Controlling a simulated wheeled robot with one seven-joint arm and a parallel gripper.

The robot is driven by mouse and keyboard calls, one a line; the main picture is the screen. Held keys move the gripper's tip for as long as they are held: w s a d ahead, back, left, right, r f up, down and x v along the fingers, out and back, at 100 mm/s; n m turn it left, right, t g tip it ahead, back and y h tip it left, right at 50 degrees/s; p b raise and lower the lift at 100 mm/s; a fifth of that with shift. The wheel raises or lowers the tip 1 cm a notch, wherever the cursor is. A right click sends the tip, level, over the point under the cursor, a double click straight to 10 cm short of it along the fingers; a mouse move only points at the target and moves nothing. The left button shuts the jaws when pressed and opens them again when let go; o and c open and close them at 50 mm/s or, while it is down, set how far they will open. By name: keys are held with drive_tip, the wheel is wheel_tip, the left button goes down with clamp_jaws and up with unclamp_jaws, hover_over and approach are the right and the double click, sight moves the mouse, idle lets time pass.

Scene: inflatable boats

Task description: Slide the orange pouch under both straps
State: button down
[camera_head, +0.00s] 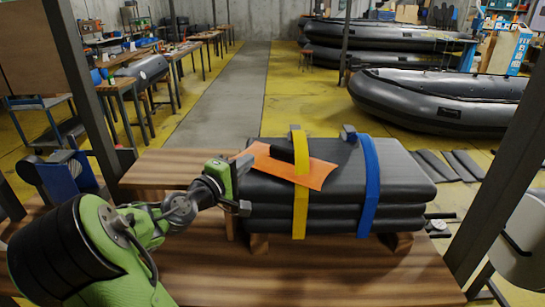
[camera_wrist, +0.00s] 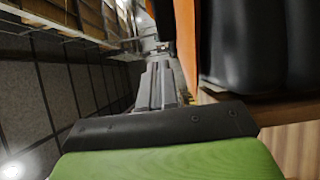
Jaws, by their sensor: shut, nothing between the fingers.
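The orange pouch (camera_head: 316,173) lies flat on top of a stack of black pads (camera_head: 405,172). The yellow strap (camera_head: 300,210) crosses over the pouch, which shows on both sides of it. The pouch's right end lies between the yellow strap and the blue strap (camera_head: 372,190), apart from the blue one. Its left end reaches the stack's left edge. My gripper (camera_head: 240,208) is shut and empty beside the stack's left end, below the top surface. In the wrist view its fingers (camera_wrist: 158,88) are together, with the black stack (camera_wrist: 240,45) to the right.
The stack rests on wooden supports on a wooden table (camera_head: 330,275). A dark block (camera_head: 284,151) sits on the pouch by the yellow strap, and a buckle (camera_head: 349,133) tops the blue strap. Dark posts (camera_head: 85,80) stand at both sides. Inflatable boats (camera_head: 440,98) lie behind.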

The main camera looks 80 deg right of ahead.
sight(276, 148)
drive_tip(key=x, duration=0.4)
drive_tip(key=s, duration=0.1)
drive_tip(key=s+d+b, duration=0.1)
drive_tip(key=shift+s, duration=0.3)
drive_tip(key=shift+s+d, duration=0.2)
drive_tip(key=shift+s, duration=0.2)
